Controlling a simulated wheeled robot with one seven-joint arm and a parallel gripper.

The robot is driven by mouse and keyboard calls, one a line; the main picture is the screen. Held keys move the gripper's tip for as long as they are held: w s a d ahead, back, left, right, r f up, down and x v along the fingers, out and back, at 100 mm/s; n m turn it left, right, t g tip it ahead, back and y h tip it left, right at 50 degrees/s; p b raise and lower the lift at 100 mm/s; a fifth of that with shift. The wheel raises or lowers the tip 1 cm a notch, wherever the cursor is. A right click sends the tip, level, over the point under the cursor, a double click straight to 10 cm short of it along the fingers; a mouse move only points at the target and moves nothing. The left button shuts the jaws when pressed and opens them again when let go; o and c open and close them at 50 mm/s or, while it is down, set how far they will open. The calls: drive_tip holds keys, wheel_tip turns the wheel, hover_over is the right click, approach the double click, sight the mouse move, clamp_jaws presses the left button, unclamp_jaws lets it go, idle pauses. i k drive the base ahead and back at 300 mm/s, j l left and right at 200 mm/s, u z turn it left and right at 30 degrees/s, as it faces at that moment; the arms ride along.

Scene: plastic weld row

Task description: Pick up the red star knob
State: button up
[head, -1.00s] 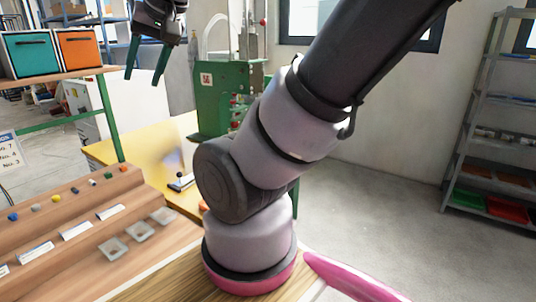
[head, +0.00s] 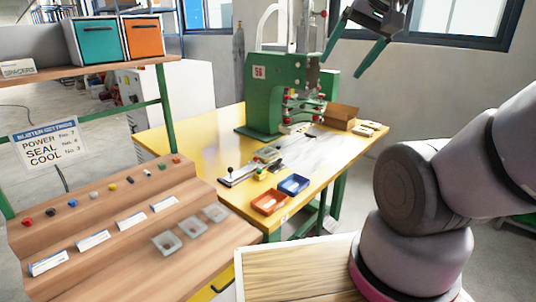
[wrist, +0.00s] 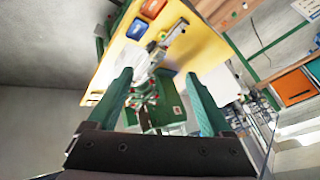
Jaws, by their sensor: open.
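Several small coloured knobs stand in a row on the stepped wooden rack (head: 185,187) at the left of the head view. A red knob (head: 27,222) is at the near left end, and an orange-red knob (head: 177,159) is at the far right end. They are too small to tell which is star-shaped. My gripper (head: 343,67) is at the top right of the head view, high up and far from the rack. Its green fingers are apart with nothing between them. In the wrist view my gripper (wrist: 157,73) is also open and empty, facing the yellow table.
A green press (head: 265,95) stands on the yellow table (head: 205,130). A red tray (head: 269,202) and a blue tray (head: 294,184) are near its front edge.

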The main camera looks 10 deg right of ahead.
sight(28, 222)
drive_tip(key=u, duration=1.8)
drive_tip(key=i+j+z, duration=0.15)
drive_tip(key=j, duration=0.25)
drive_tip(key=i+j+z, duration=0.2)
drive_tip(key=j, duration=0.2)
drive_tip(key=i+j+z, duration=0.15)
drive_tip(key=j, duration=0.25)
